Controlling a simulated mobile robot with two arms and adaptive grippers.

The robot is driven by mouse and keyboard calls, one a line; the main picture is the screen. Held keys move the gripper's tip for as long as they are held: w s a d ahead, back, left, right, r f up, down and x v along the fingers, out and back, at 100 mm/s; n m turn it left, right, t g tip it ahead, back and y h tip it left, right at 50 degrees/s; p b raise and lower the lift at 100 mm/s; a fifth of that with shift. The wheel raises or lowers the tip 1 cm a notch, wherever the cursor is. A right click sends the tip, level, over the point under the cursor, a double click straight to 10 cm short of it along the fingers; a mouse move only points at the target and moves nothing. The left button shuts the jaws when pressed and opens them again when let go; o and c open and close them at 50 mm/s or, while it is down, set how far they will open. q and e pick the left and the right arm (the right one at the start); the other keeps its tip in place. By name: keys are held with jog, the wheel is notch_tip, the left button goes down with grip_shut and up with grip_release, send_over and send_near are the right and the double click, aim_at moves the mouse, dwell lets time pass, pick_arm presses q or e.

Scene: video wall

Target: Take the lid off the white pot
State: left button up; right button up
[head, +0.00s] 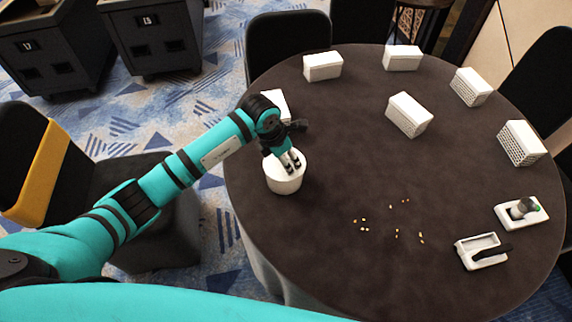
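The white pot (284,184) stands upright near the left edge of the round dark table. Its pale top shows around my fingers, and I cannot make out the lid's knob or the seam between lid and pot. My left gripper (291,164) points down at the pot's top, its dark fingers over the middle of it. Whether the fingers touch or hold the lid is too small to tell. My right gripper is not in view.
Several white boxes (407,114) stand around the table (335,220). Small yellowish bits (397,234) lie right of the pot. A white tray with a dark handle (482,252) and a white holder with a green-tipped item (521,211) are at the right. Chairs (288,45) surround the table.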

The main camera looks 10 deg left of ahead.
pick_arm(q)
jog(key=shift+a+f, duration=0.1)
jog(key=shift+a, duration=0.1)
jog(key=c, duration=0.6)
